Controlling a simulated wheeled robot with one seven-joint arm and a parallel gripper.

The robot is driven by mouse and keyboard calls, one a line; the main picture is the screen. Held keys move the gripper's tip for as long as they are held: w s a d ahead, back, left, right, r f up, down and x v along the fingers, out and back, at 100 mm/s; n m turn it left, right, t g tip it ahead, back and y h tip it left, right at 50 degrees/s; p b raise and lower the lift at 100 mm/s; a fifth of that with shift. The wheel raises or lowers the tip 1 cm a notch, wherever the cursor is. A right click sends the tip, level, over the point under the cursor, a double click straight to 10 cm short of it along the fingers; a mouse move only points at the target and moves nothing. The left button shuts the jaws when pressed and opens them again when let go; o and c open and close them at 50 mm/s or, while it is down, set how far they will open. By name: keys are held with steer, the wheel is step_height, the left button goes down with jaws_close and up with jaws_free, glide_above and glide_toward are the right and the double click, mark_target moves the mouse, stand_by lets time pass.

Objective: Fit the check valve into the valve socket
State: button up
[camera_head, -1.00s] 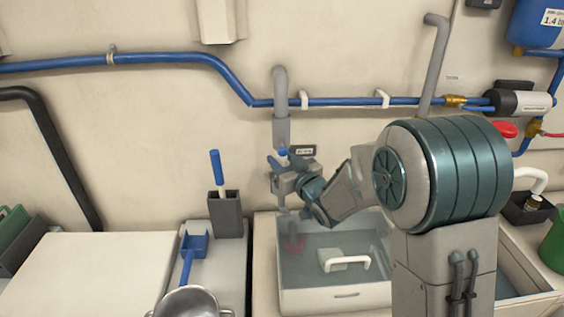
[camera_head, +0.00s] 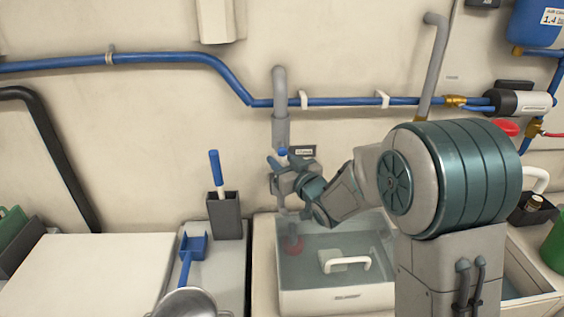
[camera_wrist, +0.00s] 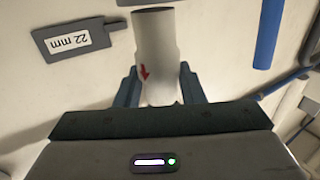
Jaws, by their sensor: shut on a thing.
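My gripper (camera_head: 280,168) is at the wall, just below the wide lower end of a grey pipe (camera_head: 281,132). In the wrist view its two blue fingers (camera_wrist: 160,88) are shut on a pale grey cylinder with a red arrow, the check valve (camera_wrist: 157,48). One end of the valve, at the top of that view, shows a dark rim. Its other end is hidden by the gripper body. In the head view the gripper hides most of the valve. I cannot tell which part is the valve socket, or whether the valve touches the pipe.
A label plate (camera_wrist: 71,40) reading 22 mm is on the wall close beside the valve. A clear-topped bin (camera_head: 335,298) with a white handle stands below. A blue pipe (camera_head: 340,101) runs along the wall. A grey holder (camera_head: 225,215) with a blue-handled tool stands left.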

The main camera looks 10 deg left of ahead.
steer(key=shift+f+b, duration=1.45)
steer(key=shift+b, duration=0.3)
steer(key=o, duration=1.3)
steer(key=shift+c, duration=0.2)
steer(key=b+v, duration=0.1)
steer(key=v, duration=1.1)
